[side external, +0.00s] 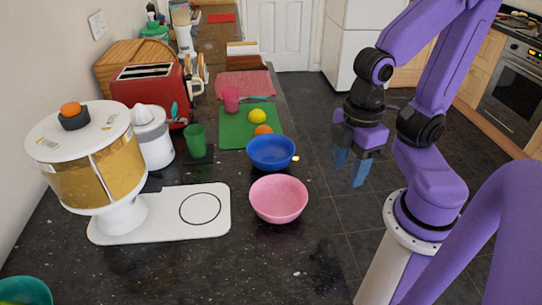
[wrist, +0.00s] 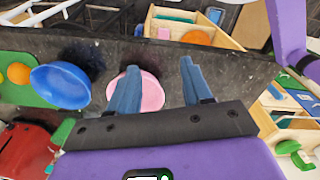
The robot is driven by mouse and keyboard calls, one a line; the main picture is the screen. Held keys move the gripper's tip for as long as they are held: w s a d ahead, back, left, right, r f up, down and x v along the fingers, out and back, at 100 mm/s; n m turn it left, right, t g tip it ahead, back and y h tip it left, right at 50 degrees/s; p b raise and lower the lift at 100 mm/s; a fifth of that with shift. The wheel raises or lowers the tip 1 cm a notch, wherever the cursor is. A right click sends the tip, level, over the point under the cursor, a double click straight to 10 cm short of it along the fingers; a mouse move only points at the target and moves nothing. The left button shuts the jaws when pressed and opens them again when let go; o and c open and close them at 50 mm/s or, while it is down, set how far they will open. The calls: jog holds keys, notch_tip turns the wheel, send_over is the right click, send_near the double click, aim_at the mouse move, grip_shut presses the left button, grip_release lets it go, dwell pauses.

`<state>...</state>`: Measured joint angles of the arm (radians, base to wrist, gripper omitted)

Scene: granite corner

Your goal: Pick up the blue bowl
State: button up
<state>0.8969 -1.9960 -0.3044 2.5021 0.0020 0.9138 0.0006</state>
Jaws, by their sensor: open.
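The blue bowl (side external: 271,152) stands upright on the dark granite counter near its right edge, behind the pink bowl (side external: 278,199). In the wrist view the blue bowl (wrist: 61,85) is at the left, and the pink bowl (wrist: 150,90) is near the middle, partly hidden by a finger. My gripper (side external: 350,165) is to the right of the blue bowl in the side view, past the counter's edge and apart from both bowls. Its blue fingers (wrist: 155,80) are spread with nothing held between them.
A green board (side external: 240,128) with a lemon (side external: 257,116) and an orange (side external: 263,130) lies behind the blue bowl. A green cup (side external: 195,140), a red toaster (side external: 155,92) and a large drink dispenser (side external: 85,155) stand to the left. The front counter is mostly clear.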

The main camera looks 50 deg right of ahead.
jog(key=w+d+f+m+g, duration=0.1)
jog(key=d+f+m+g, duration=0.1)
jog(key=m, duration=0.3)
jog(key=m+t+y, duration=1)
jog(key=m, duration=2.6)
send_near(265, 137)
jog(key=x, duration=0.9)
jog(key=shift+f, duration=0.1)
jog(key=shift+c, duration=0.3)
grip_shut()
